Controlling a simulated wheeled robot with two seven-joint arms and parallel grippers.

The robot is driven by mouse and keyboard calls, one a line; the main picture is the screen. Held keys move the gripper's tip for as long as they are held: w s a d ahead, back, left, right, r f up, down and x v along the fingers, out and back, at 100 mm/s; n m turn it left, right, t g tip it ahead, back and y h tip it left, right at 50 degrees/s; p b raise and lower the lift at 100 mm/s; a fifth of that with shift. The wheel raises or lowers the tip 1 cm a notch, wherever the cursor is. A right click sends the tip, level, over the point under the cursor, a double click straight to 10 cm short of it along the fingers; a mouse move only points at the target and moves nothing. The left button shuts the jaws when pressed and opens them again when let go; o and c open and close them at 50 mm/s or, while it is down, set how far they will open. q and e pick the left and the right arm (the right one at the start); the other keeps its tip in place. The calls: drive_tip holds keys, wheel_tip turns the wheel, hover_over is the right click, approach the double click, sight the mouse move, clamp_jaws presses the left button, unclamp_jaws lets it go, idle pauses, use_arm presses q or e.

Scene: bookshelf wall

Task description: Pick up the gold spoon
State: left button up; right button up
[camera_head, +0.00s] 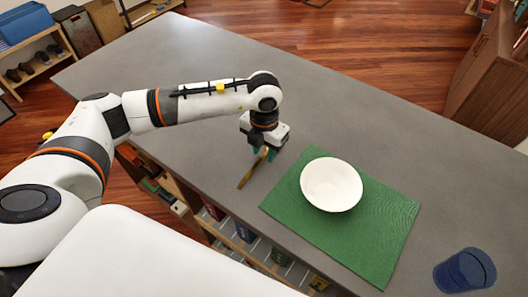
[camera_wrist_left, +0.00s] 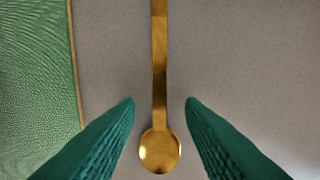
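The gold spoon (camera_head: 248,174) lies on the grey counter, left of the green placemat, in the head view. In the left wrist view the spoon (camera_wrist_left: 160,75) runs up and down the middle, its round bowl at the bottom. My left gripper (camera_head: 264,152) points down over the bowl end of the spoon. In the left wrist view its green fingertips (camera_wrist_left: 160,103) are apart, one on each side of the spoon, with a gap on both sides. My right gripper is not in view.
A white bowl (camera_head: 331,185) sits on the green placemat (camera_head: 383,225), to the right of the gripper. A blue cup (camera_head: 465,270) stands at the lower right of the grey counter (camera_head: 320,110). The counter behind the gripper is clear.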

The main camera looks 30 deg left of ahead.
use_arm(q)
drive_tip(key=shift+f, duration=0.45)
drive_tip(key=shift+c, duration=0.3)
clamp_jaws()
